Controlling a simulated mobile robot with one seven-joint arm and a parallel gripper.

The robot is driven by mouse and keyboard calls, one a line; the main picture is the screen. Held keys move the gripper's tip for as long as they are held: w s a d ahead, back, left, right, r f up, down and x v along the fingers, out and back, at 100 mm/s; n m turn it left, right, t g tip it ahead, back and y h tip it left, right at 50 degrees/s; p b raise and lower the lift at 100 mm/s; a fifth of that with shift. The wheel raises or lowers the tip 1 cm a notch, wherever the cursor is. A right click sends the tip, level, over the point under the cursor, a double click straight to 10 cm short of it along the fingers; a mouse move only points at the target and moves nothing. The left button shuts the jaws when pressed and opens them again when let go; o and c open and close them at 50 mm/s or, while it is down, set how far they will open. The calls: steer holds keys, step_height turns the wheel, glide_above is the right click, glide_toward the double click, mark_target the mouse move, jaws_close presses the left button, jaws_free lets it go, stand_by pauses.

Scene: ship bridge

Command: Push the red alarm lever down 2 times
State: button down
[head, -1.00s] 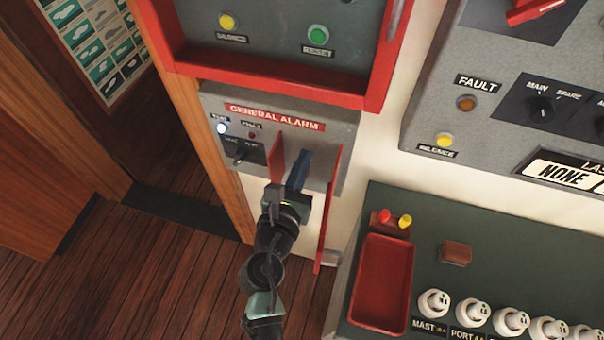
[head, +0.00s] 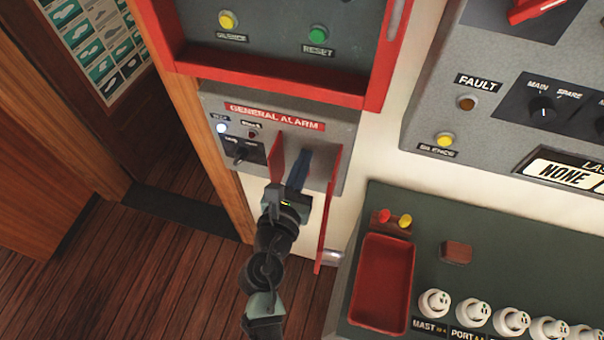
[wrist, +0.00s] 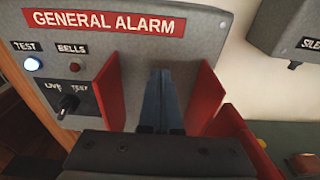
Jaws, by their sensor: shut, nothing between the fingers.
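The grey general alarm panel (head: 232,105) is on the wall and shows large in the wrist view (wrist: 110,52). Two upright red plates, a left one (head: 277,158) and a right one (head: 335,167), stand out from it. My gripper (head: 303,156) is shut, its blue-grey fingers reaching between these plates towards the panel face. In the wrist view the fingers (wrist: 160,78) are together between the left plate (wrist: 110,92) and the right plate (wrist: 206,95). I cannot make out a separate red lever; the fingers and gripper body cover the space between the plates. Contact cannot be told.
A lit white test lamp (head: 221,128) and a small black switch (head: 240,152) are left of the plates. A red-framed cabinet (head: 270,78) is just above. A long red strip (head: 323,245) hangs below right. A desk with a red tray (head: 408,285) stands at right.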

steer(key=shift+f+b, duration=1.85)
steer(key=shift+f, duration=0.65)
steer(key=shift+r+p, duration=2.5)
steer(key=v, duration=0.9)
steer(key=shift+p, duration=0.3)
